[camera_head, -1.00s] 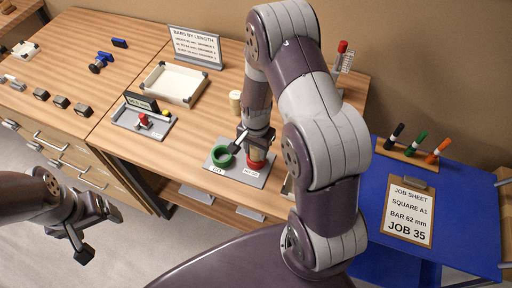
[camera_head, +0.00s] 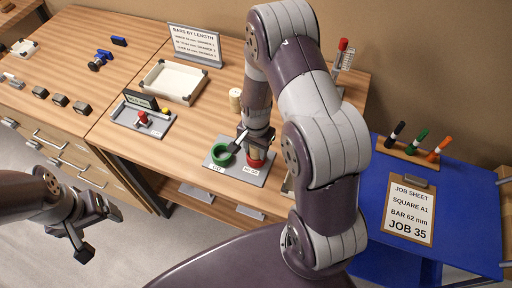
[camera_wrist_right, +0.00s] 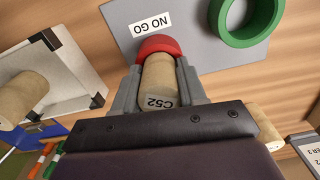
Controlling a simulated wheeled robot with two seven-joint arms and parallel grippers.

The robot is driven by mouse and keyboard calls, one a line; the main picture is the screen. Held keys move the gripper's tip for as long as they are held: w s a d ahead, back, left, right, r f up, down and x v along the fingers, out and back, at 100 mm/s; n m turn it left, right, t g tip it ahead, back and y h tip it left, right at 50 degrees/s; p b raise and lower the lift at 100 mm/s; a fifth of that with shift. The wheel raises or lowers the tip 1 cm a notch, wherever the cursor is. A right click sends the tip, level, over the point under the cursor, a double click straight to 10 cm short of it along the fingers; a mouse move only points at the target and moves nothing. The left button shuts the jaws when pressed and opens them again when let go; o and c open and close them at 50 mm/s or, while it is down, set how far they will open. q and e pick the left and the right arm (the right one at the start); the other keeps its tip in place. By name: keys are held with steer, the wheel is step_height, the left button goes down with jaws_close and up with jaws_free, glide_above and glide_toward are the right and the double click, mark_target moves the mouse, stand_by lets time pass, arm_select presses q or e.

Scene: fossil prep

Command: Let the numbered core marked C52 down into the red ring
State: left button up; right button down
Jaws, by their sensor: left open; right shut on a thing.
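The core marked C52 (camera_wrist_right: 160,82) is a tan cylinder held between the fingers of my right gripper (camera_wrist_right: 158,92). Its marked end faces the right wrist camera. Its far end meets the red ring (camera_wrist_right: 157,46), beside the NO GO label; how deep it sits in the ring cannot be told. In the head view my right gripper (camera_head: 254,143) is directly over the red ring (camera_head: 256,164) on the grey plate (camera_head: 240,175), partly hiding the core. My left gripper (camera_head: 88,228) is open and empty, off the front of the bench.
A green ring (camera_head: 221,154) stands left of the red one on the same plate. Another tan core (camera_head: 235,97) stands behind. A white tray (camera_head: 173,82) and a gauge stand (camera_head: 143,120) lie to the left. My right arm covers the bench's right side.

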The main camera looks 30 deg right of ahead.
steer(key=shift+r, duration=0.1)
step_height(320, 180, up, 5)
steer(key=p, duration=0.5)
steer(key=shift+r, duration=0.2)
